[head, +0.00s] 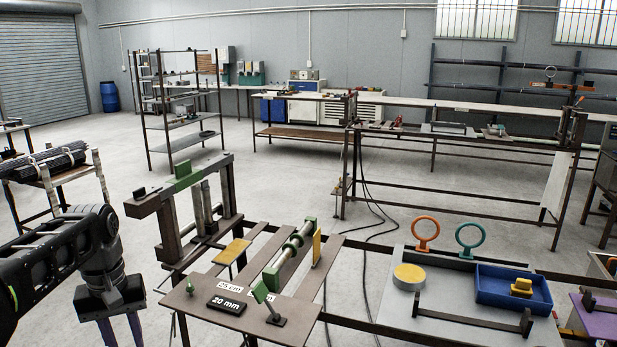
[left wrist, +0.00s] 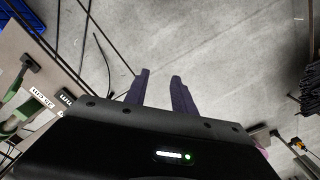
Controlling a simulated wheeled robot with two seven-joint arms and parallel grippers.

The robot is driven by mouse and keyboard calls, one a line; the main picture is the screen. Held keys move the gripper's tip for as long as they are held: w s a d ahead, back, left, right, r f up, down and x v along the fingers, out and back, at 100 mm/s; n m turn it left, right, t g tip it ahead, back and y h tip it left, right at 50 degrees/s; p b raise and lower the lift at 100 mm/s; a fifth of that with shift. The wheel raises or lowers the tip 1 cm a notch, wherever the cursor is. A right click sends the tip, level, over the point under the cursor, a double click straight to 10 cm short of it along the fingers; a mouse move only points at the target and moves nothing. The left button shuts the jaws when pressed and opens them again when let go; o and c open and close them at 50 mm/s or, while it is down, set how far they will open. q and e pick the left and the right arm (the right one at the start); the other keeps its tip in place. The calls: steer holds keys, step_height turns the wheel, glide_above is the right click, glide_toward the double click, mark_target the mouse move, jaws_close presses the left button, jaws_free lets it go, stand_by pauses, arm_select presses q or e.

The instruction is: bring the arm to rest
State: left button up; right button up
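My left gripper (head: 122,330) hangs at the lower left of the head view, left of the workbench (head: 250,330) and clear of it. Its purple fingers point down and run out of the bottom of the picture. In the left wrist view the two fingers (left wrist: 160,82) stand apart with only bare floor between them, so the gripper is open and empty. My right gripper does not show in either view.
The bench carries a green-ended rod fixture (head: 290,252), a black 20 mm label (head: 226,304) and a green-topped press frame (head: 185,180). A grey board with a blue tray (head: 490,296) is at right. A rack with black rods (head: 45,165) stands left.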

arm_select(q)
steer(key=w+d+f+m+t, duration=0.2)
steer(key=w+d+f+t, duration=0.3)
steer(key=w, duration=0.4)
steer(key=d+f+m+h, duration=0.1)
steer(key=d+f, duration=0.4)
steer(key=f, duration=0.2)
steer(key=d+f+h, duration=0.1)
steer(key=d+f, duration=0.3)
steer(key=f, duration=0.4)
steer(key=s+d+f+h, duration=0.1)
steer(key=s+d+f, duration=0.4)
steer(key=s+f, duration=0.15)
steer(key=s+d+f, duration=0.4)
steer(key=s+f, duration=0.1)
steer(key=f, duration=0.3)
steer(key=s+d+f+g, duration=0.2)
steer(key=s+d+f, duration=0.1)
steer(key=s, duration=0.6)
steer(key=s+d+f+g+h, duration=0.1)
steer(key=s+d+f+g, duration=0.1)
steer(key=s, duration=0.8)
step_height(320, 180, down, 3)
steer(key=shift+d+r+m, duration=0.2)
steer(key=shift+d+m, duration=0.2)
steer(key=shift+d, duration=0.35)
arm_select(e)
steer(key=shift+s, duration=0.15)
